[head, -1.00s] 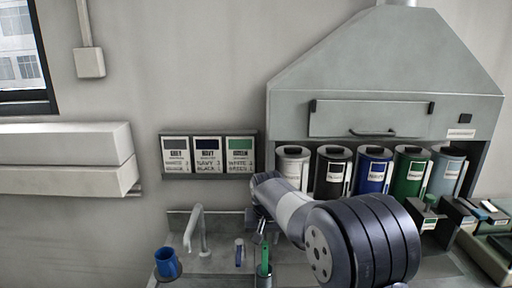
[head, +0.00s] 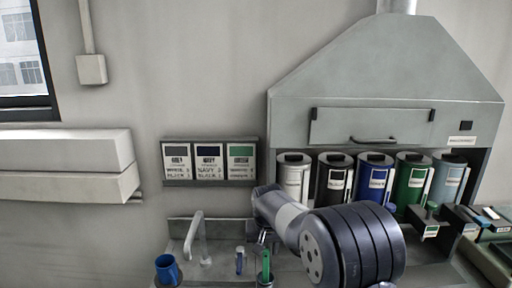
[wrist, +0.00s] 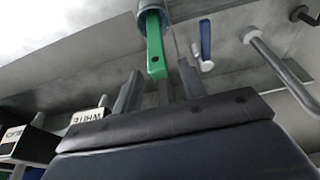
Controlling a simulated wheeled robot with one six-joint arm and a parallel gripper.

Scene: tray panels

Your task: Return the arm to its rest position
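My arm reaches in from the lower right in the head view. Its gripper (head: 262,236) is small there, above the grey worktop by the tap. In the wrist view, the two fingers of my gripper (wrist: 160,86) stand apart with nothing clearly held between them. A green handle (wrist: 155,48) sticks out of a grey cup (wrist: 152,14) beyond the fingers; the handle also shows in the head view (head: 266,264), just below the gripper. Whether the fingers touch anything is not clear.
A blue mug (head: 167,269) and a tap (head: 197,236) stand left of the gripper. A blue-handled tool (head: 239,262) is close by. Several labelled canisters (head: 334,180) stand under the hood (head: 390,85). Boxes (head: 432,225) crowd the right side. Wall cards (head: 208,160) hang behind.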

